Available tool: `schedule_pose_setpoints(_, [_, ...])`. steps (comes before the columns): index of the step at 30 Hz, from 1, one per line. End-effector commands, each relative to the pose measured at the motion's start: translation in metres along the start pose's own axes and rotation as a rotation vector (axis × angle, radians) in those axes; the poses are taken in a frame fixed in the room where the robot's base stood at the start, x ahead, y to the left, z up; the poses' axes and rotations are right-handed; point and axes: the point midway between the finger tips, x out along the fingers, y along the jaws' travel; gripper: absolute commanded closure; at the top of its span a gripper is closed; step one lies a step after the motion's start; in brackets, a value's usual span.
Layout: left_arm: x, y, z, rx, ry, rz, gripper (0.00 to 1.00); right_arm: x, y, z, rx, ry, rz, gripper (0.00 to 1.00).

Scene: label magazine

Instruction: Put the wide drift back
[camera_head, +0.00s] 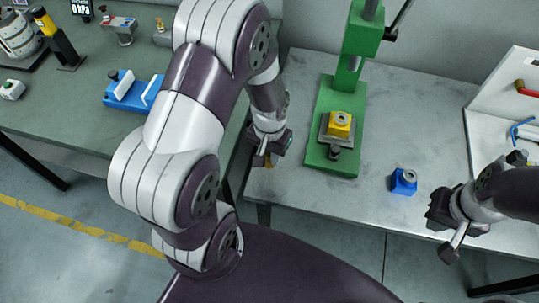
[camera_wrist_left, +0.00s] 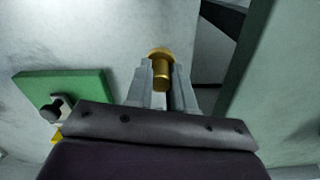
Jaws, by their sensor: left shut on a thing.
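A brass-coloured drift (camera_wrist_left: 161,75) with a wide round head is between the fingertips of my left gripper (camera_wrist_left: 160,88) in the left wrist view. The gripper is shut on it. In the head view my left gripper (camera_head: 267,150) is over the left end of the light bench, left of the green press, and a small bit of the brass drift (camera_head: 269,161) shows by its fingers. My right gripper (camera_head: 449,228) is over the front right of the bench. I cannot tell how far its fingers are apart.
The green press (camera_head: 321,123) holds a yellow block (camera_head: 340,122) on its base. A blue block (camera_head: 404,181) stands to its right. A white shelf unit (camera_head: 494,116) with tools is at the right. The grey-green bench (camera_head: 70,98) carries a blue fixture (camera_head: 133,93). A gap separates the benches.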

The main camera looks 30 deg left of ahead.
Motion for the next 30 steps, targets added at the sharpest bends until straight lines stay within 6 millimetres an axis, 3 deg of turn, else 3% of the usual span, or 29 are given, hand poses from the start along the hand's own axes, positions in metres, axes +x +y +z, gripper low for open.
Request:
schedule_pose_setpoints(4, [0.019,0.0,0.0,0.0,-0.001,0.0,1.0,-0.001,0.0,0.0,0.0,0.0,0.0,1.0])
schedule_pose_setpoints(14, [0.024,0.001,-0.001,0.0,0.001,0.0,1.0,0.002,0.0,0.0,0.0,0.0,0.0,1.0])
schedule_pose_setpoints(15, [0.024,0.001,-0.001,0.0,0.001,0.0,0.74,0.002,0.0,0.0,0.0,0.0,0.0,1.0])
schedule_pose_setpoints(17, [0.023,0.001,-0.001,0.0,0.002,0.0,0.55,0.001,0.0,0.0,0.0,0.0,0.0,1.0])
schedule_pose_setpoints(26, [0.021,0.001,-0.001,0.0,0.002,0.0,0.52,0.0,0.0,0.0,0.0,0.0,0.0,1.0])
schedule_pose_setpoints(30, [0.003,0.001,-0.002,0.0,0.006,0.0,0.52,-0.001,0.0,0.0,0.0,0.0,0.0,1.0])
